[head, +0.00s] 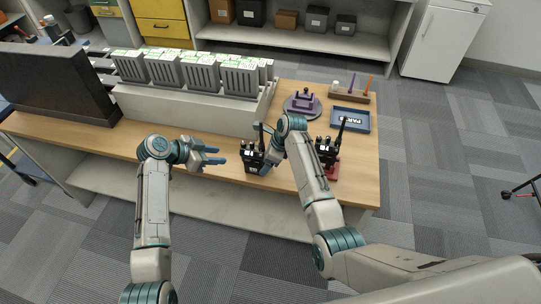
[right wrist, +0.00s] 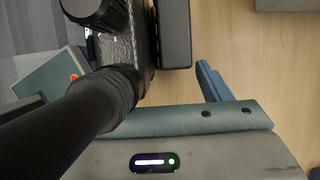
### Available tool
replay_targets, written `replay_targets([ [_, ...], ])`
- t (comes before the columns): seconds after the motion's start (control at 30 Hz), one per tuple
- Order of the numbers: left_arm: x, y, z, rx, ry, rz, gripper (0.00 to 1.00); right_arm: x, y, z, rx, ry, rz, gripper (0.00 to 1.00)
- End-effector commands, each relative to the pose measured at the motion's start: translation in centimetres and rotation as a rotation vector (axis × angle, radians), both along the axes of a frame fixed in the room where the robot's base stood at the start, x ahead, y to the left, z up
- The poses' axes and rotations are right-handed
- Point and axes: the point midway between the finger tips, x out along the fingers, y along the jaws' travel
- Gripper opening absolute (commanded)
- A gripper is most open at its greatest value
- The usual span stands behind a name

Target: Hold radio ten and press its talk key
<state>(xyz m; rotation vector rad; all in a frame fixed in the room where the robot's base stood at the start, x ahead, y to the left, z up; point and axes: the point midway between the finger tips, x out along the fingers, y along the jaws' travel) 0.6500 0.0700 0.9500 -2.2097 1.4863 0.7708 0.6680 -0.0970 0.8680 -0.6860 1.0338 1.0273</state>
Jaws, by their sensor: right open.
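A black handheld radio (head: 254,161) with a small pale label stands near the front edge of the wooden table. A second black radio (head: 327,150) stands further right on a red base. I cannot read their labels for sure. My left gripper (head: 219,154) is open and empty, just left of the first radio, its fingers pointing toward it. My right gripper (head: 265,136) is at the first radio, partly hidden by its own arm. In the right wrist view the radio's dark body (right wrist: 140,45) and thick antenna are close, with one blue finger apart from the body. The talk key is not visible.
A blue tray (head: 350,119) and a purple stepped stand (head: 302,103) lie behind the right arm. A pen holder (head: 349,94) stands at the back. A pale rack (head: 190,105) of grey units fills the back left, beside a dark monitor (head: 55,82).

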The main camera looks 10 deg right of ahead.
Motion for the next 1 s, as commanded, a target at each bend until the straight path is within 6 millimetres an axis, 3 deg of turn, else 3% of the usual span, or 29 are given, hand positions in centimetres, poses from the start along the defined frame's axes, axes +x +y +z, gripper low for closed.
replay_targets([
  [0.23, 0.00, 0.00, 0.00, 0.000, 0.000, 0.000, 0.36, 0.02, 0.04, -0.08, 0.000, 0.000, 0.000, 0.71],
  [0.57, 0.00, -0.01, 0.01, 0.000, 0.000, 0.000, 0.36, 0.02, 0.01, -0.07, 0.000, 0.000, 0.000, 0.09],
  [1.0, 0.00, 0.00, 0.00, 0.000, 0.000, 0.000, 0.36, 0.02, 0.00, -0.06, -0.001, 0.000, 0.000, 0.09],
])
